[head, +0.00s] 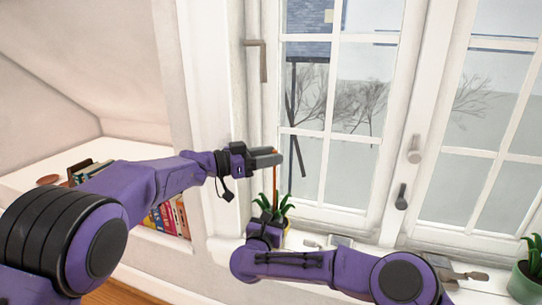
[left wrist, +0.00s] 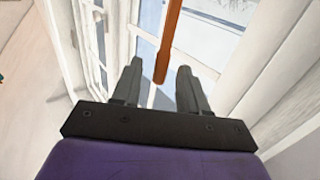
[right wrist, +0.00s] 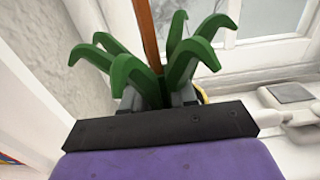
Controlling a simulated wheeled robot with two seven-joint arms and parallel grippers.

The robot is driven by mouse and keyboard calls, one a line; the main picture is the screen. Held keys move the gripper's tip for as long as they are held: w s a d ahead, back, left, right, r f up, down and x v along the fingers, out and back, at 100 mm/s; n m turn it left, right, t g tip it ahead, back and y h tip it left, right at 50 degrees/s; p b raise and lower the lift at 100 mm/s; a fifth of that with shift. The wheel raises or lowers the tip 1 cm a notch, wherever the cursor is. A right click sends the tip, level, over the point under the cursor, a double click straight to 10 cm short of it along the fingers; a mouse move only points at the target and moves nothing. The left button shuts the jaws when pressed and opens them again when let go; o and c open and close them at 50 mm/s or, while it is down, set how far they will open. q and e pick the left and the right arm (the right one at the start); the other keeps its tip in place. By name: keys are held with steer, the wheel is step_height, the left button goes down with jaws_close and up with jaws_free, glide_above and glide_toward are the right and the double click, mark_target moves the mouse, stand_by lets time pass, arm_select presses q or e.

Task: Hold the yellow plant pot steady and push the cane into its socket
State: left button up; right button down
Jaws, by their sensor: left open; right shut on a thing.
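The orange-brown cane (head: 275,188) stands nearly upright among the green leaves of the plant (head: 284,207). Its lower end is hidden by leaves, so I cannot see how it sits in its socket. The yellow plant pot is mostly hidden; a sliver of its rim shows in the right wrist view (right wrist: 204,97). My right gripper (right wrist: 157,92) is shut on the pot, its fingers partly covered by leaves. My left gripper (head: 270,157) is open at the cane's top. In the left wrist view the cane's end (left wrist: 163,70) appears between the spread fingertips, without visible contact.
The pot is by a white-framed window (head: 330,150) with dark handles. Another potted plant (head: 527,278) stands at the far right of the sill. A small grey box (right wrist: 292,93) lies right of the yellow pot. A shelf with books (head: 170,217) is at the left.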

arm_select(q)
steer(key=v, duration=1.1)
stand_by(0.3)
arm_select(e)
steer(key=c, duration=0.8)
jaws_free()
